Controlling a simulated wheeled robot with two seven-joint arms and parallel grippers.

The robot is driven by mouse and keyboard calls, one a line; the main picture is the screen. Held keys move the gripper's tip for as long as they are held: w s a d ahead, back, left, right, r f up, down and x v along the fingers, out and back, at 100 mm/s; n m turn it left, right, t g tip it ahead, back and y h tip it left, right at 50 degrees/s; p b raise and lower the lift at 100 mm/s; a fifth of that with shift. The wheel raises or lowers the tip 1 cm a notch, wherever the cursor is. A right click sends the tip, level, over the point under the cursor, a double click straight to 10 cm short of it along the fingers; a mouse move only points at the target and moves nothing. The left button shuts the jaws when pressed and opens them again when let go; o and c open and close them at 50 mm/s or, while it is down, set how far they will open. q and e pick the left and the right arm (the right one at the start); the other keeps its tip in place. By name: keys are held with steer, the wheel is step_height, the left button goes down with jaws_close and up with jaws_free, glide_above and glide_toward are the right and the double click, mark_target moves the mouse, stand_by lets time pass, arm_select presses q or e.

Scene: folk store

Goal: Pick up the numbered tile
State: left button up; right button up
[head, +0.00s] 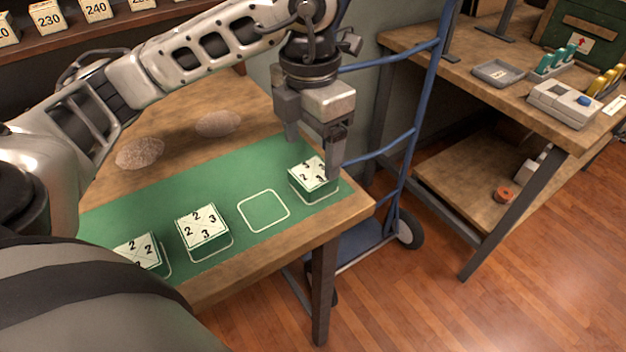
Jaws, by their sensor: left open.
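Three numbered tiles with white tops, black digits and green sides sit on a green mat (120,212) on a wooden table. One tile (313,174) is at the right end, one (203,228) is left of an empty white outline (263,211), and one (141,251) is at the lower left, partly hidden by my body. My left gripper (311,152) points down at the right-end tile. It is open, with its fingertips at or just above that tile; I cannot tell whether they touch it. My right gripper is not in view.
Two round brownish pads (140,153) lie behind the mat. A blue hand truck (412,130) stands right of the table. A wooden workbench (430,42) at the right holds a grey tray (498,72) and a device (565,104). Numbered blocks (47,17) line a shelf at upper left.

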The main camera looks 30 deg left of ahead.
mark_target(316, 170)
arm_select(q)
steer(key=f, duration=0.5)
steer(key=shift+w+d+f, duration=0.15)
steer(key=shift+w+f, duration=0.15)
steer(key=shift+w, duration=0.1)
steer(key=c, duration=1.1)
steer(key=shift+r, duration=0.1)
steer(key=shift+c, duration=0.2)
